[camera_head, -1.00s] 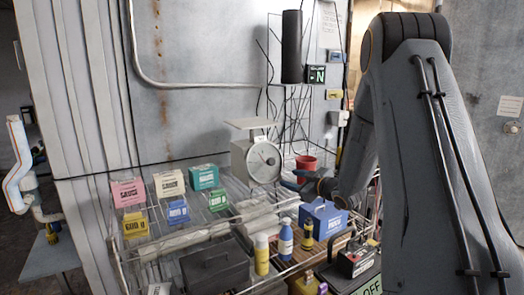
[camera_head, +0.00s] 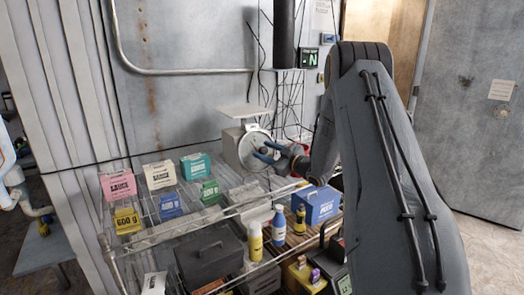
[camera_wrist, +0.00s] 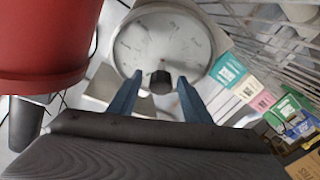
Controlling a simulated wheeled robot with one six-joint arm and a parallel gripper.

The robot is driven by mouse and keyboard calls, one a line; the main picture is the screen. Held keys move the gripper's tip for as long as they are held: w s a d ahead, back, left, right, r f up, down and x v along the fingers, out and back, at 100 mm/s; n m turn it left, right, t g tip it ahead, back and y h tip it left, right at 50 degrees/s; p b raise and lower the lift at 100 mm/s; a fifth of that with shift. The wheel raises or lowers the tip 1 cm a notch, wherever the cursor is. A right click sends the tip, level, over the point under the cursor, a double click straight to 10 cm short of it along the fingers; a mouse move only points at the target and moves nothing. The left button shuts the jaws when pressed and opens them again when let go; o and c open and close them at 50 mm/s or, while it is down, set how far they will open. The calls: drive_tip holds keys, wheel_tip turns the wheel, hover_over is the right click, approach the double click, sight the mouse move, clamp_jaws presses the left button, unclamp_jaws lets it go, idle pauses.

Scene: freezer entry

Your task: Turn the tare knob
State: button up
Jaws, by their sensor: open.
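A weighing scale (camera_head: 229,148) with a round dial and a flat top plate stands at the back of the wire shelf. In the wrist view its pale dial (camera_wrist: 140,42) faces me, with the dark tare knob (camera_wrist: 160,82) at the dial's lower part. My gripper (camera_wrist: 158,85) is open, its two blue fingers on either side of the knob, with a gap to each side. In the head view my gripper (camera_head: 266,152) is in front of the dial and hides part of it. I cannot tell whether the fingertips reach as deep as the knob.
A red bucket (camera_wrist: 45,40) is close on the left in the wrist view. Coloured boxes, such as the pink one (camera_head: 118,185), stand left of the scale. A yellow bottle (camera_head: 255,241), a blue bottle (camera_head: 279,222) and a blue box (camera_head: 318,206) stand in front.

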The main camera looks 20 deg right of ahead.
drive_tip(key=shift+w+a, duration=0.1)
drive_tip(key=shift+a, duration=0.05)
drive_tip(key=c, duration=1)
drive_tip(key=shift+a, duration=0.6)
drive_tip(key=shift+c, duration=0.4)
drive_tip(key=shift+d, duration=0.6)
drive_tip(key=shift+m, duration=0.3)
